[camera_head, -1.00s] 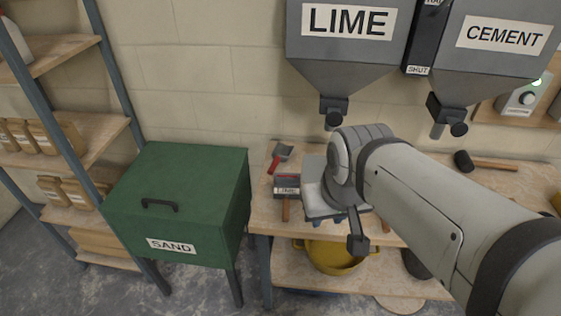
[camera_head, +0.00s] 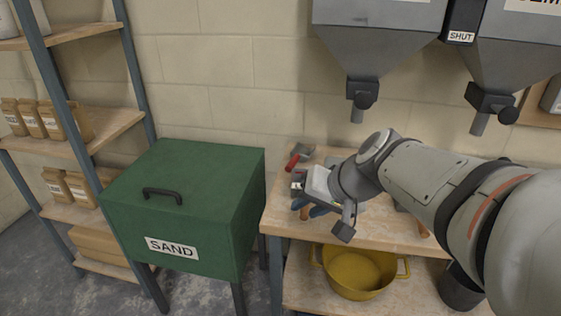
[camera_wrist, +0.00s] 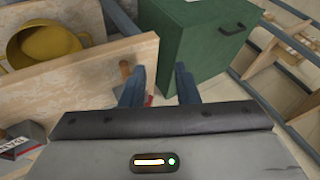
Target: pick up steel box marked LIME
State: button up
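A small dark box (camera_head: 298,176) with a red strip and a pale label sits on the wooden bench. Only a sliver shows past my gripper, and its label is too small to read. My gripper (camera_head: 312,210) is low over the bench at that box. In the wrist view its two blue fingers (camera_wrist: 160,90) stand apart, with a gap between them. A bit of red (camera_wrist: 149,100) shows beside the left finger, but the gripper body hides most of what is below. I cannot tell whether the fingers touch the box.
Another grey box (camera_wrist: 22,140) with a partly readable label is at the wrist view's lower left. A red-handled scoop (camera_head: 299,156) lies behind my gripper. The green SAND bin (camera_head: 185,205) stands left of the bench. A yellow tub (camera_head: 358,272) is on the lower shelf. Hoppers (camera_head: 375,45) hang above.

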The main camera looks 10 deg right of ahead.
jog(key=w+d+f+m+t+b, duration=0.1)
jog(key=w+d+f+t+b, duration=0.1)
jog(key=w+f+b, duration=0.2)
jog(key=w+d+f+m+t+b, duration=0.2)
jog(key=w+f+b, duration=0.3)
jog(key=b, duration=0.4)
jog(key=w+d+f+m+t+y+b, duration=0.1)
jog(key=w+d+f+m+t+b, duration=0.1)
jog(key=w+f+b, duration=0.3)
jog(key=shift+w+d+f+b, duration=0.2)
jog(key=shift+d+f+b, duration=0.3)
jog(key=shift+b, duration=0.4)
jog(key=b+x, duration=0.1)
jog(key=x, duration=0.6)
jog(key=shift+w+a+b, duration=0.2)
jog(key=shift+w+b, duration=0.15)
jog(key=shift+r, duration=0.1)
grip_shut()
